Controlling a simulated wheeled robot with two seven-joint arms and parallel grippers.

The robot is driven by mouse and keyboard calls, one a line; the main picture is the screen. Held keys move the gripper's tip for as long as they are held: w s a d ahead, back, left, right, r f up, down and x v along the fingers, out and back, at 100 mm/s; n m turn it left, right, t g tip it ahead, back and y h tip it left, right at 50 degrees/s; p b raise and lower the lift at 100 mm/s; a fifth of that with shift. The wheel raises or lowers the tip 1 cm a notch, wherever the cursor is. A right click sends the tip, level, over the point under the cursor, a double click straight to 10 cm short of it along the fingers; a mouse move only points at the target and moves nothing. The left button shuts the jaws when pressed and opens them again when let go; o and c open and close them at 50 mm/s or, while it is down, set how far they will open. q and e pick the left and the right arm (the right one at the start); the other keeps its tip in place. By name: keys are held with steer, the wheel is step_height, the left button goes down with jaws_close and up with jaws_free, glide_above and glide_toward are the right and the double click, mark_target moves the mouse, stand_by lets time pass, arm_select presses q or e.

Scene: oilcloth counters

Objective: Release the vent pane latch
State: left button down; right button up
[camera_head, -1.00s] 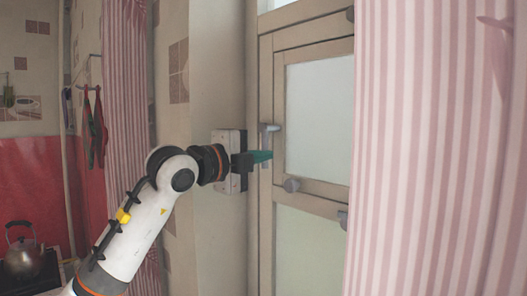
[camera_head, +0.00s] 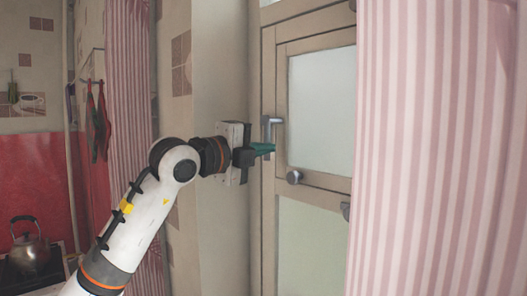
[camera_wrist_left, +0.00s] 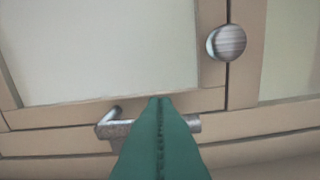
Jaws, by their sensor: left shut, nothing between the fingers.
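The vent pane (camera_head: 321,108) is a frosted pane in a beige wooden frame, in the middle of the head view. Its grey metal latch handle (camera_head: 268,126) sits on the left side of the frame. A round knob (camera_head: 294,177) is at the lower left of the pane. My left gripper (camera_head: 270,149) is shut and empty, its green fingertips beside the lower end of the latch handle. In the left wrist view the green fingers (camera_wrist_left: 159,135) overlap the latch (camera_wrist_left: 118,129) and hide its middle; I cannot tell whether they touch it. My right gripper is not in view.
A pink striped curtain (camera_head: 435,150) covers the right side. A second striped curtain (camera_head: 128,110) hangs at the left. A kettle (camera_head: 29,250) stands on the stove at lower left. A wall edge stands close behind my left wrist.

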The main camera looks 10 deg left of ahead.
arm_select(q)
steer(key=shift+a+f, duration=0.1)
steer(key=w+a+r+m+b, duration=0.1)
steer(key=w+a+m, duration=0.1)
steer(key=m, duration=0.6)
steer(key=w+a+r+m+h, duration=0.1)
steer(key=a+m, duration=0.2)
steer(key=m, duration=0.5)
steer(key=shift+w+a+r+b, duration=0.25)
steer(key=shift+w+r+b, duration=0.1)
steer(key=shift+r+b, duration=0.05)
stand_by(0.4)
